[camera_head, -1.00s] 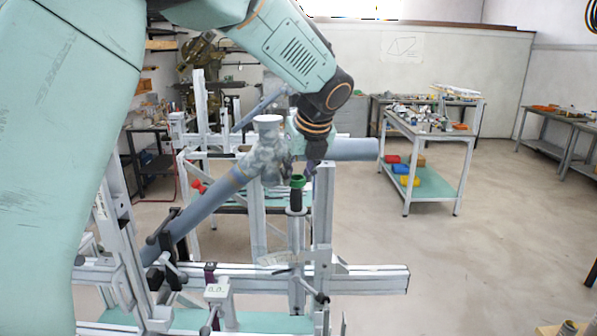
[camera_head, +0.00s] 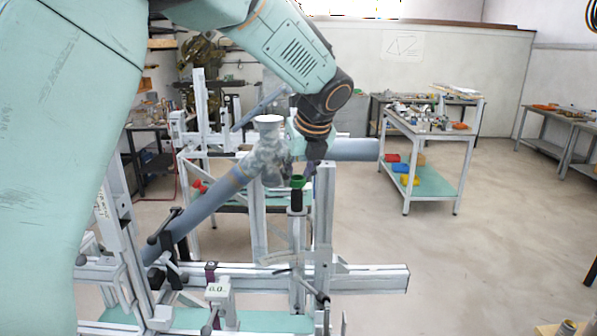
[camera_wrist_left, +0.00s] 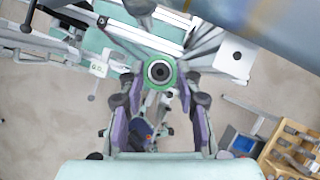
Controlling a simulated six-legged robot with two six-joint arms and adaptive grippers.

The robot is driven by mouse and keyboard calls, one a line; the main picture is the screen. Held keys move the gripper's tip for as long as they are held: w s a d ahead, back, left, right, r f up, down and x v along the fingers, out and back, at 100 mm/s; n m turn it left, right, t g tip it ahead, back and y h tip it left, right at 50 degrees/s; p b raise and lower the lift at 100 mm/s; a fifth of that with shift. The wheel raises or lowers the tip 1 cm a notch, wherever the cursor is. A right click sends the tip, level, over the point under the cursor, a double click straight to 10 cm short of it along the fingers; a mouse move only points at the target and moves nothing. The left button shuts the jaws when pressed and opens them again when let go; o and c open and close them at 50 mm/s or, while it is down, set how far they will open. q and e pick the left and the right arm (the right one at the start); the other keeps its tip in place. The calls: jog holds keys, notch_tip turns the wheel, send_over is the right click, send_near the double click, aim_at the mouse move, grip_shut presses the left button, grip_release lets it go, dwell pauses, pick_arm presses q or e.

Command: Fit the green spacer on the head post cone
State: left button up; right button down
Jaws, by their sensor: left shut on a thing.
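The green spacer (camera_head: 297,182) is a small ring at the top of the black head post cone (camera_head: 296,200), on an upright post of the jig. In the left wrist view the spacer (camera_wrist_left: 160,72) appears around the dark cone (camera_wrist_left: 160,71), whose round grey top shows through the ring's hole. How far down the spacer sits is hard to tell. My left gripper (camera_wrist_left: 161,85) is shut on the spacer, with a purple-padded finger on either side. In the head view my left gripper (camera_head: 308,166) is partly hidden beside the tubes. My right gripper is out of view.
A grey-blue frame tube (camera_head: 205,204) and its mottled joint (camera_head: 268,160) lie close to the gripper. A taller upright (camera_head: 325,215) stands just right of the post. The jig's lower beam (camera_head: 375,280) runs beneath. Open floor lies to the right.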

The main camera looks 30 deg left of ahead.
aim_at(299, 196)
pick_arm(q)
jog(key=shift+p, duration=0.35)
dwell(0.5)
jog(key=shift+f+b, duration=0.9)
jog(key=shift+f, duration=2.1)
dwell(1.1)
jog(key=o, duration=0.9)
jog(key=shift+o, duration=0.2)
jog(key=v, duration=1.2)
jog(key=shift+w, duration=0.1)
